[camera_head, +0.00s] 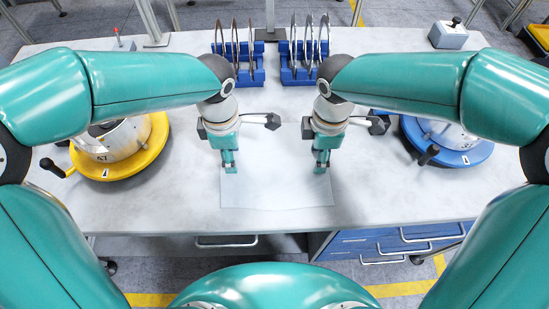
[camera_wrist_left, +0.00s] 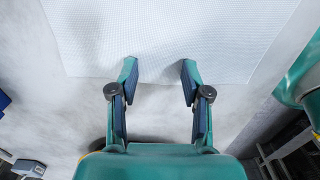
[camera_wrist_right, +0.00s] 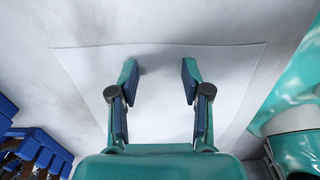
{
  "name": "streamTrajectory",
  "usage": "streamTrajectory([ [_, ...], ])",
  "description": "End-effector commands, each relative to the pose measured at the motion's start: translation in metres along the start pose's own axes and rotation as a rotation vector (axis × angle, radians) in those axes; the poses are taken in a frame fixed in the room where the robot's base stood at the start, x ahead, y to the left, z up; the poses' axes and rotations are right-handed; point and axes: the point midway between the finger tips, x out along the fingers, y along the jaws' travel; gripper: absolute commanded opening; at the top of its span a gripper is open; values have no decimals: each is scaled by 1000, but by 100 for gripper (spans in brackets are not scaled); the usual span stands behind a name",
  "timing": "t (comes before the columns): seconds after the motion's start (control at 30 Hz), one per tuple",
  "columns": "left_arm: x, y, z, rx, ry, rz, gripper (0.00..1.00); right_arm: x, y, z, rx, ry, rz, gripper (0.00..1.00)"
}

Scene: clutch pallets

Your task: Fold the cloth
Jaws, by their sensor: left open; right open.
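A white cloth (camera_head: 277,192) lies flat on the table near its front edge in the head view. It also shows in the left wrist view (camera_wrist_left: 180,35) and in the right wrist view (camera_wrist_right: 160,100). My left gripper (camera_head: 230,168) is open and points down over the cloth's left part; its fingertips (camera_wrist_left: 159,66) are near a cloth edge in its wrist view. My right gripper (camera_head: 320,168) is open and points down over the cloth's right part, with its fingertips (camera_wrist_right: 159,66) over the cloth. Both grippers are empty. Whether the fingertips touch the cloth I cannot tell.
A yellow round fixture (camera_head: 150,157) stands at the left and a blue one (camera_head: 462,154) at the right. Two blue racks (camera_head: 238,75) (camera_head: 300,75) with upright discs stand at the back. The table (camera_head: 120,205) is clear around the cloth's near side.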

Motion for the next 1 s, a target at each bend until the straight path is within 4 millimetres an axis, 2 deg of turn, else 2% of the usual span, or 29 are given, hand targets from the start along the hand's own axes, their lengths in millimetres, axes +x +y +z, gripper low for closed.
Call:
streamTrajectory([
  [0.37, 5, 0, 0, 1, 0, 0, 48, 5, 0, 0, 1, 0, 0, 48],
  [0.9, 5, 0, 1, 2, 1, -2, 3, 5, -1, 1, 2, -1, -3, 3],
  [1.0, 5, 0, 1, 3, 1, -2, 0, 6, -1, 1, 2, -1, -3, 0],
])
